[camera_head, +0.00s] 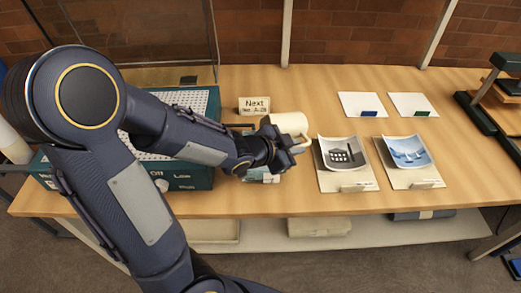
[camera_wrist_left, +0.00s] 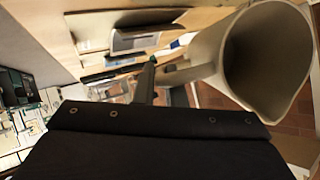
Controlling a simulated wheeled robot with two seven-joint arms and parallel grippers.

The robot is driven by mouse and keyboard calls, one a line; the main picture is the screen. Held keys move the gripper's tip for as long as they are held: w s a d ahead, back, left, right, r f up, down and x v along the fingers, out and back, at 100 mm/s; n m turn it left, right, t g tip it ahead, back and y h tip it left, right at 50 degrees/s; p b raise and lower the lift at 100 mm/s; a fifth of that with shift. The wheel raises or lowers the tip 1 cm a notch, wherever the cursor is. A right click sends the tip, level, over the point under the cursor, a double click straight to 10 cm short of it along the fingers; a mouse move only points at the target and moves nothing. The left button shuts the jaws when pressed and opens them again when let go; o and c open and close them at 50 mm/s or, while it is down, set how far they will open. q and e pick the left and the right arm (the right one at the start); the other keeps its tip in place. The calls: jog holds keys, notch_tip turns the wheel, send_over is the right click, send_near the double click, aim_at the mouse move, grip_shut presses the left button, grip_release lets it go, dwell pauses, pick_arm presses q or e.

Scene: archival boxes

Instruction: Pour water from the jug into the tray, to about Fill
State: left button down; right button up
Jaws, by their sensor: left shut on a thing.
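The cream jug (camera_head: 288,123) is held above the table, just behind my left gripper (camera_head: 284,150). In the left wrist view the jug (camera_wrist_left: 268,55) shows its wide open mouth, and its handle (camera_wrist_left: 190,74) is at my left fingers. My left gripper is shut on the handle. No water can be made out inside the jug. A teal box (camera_head: 190,178) with a white perforated top (camera_head: 190,100) and "Off" and "Low" markings stands at left, partly hidden by my arm. I cannot make out the tray or a Fill mark for certain. My right gripper is not in view.
A "Next" sign card (camera_head: 254,105) stands left of the jug. Two mounted pictures (camera_head: 343,154) (camera_head: 408,152) lie to the right, with two white cards (camera_head: 362,105) (camera_head: 411,104) behind them. A clear upright panel (camera_head: 150,35) rises behind the teal box. A dark stand (camera_head: 490,110) is far right.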

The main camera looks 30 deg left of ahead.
aim_at(309, 145)
pick_arm(q)
jog(key=shift+w, duration=0.1)
jog(key=shift+d+r+p, duration=0.1)
jog(key=shift+r+p, duration=0.1)
jog(key=shift+p, duration=0.1)
jog(key=g+p, duration=0.1)
jog(key=p, duration=0.1)
jog(key=w+d+g+y+p, duration=0.1)
jog(key=p, duration=0.2)
jog(key=d+g+y+p, duration=0.1)
jog(key=g+p, duration=0.1)
jog(key=shift+w+r+m, duration=0.4)
jog(key=shift+g+y+p, duration=0.4)
jog(key=shift+p, duration=0.5)
jog(key=shift+f, duration=0.1)
dwell(0.4)
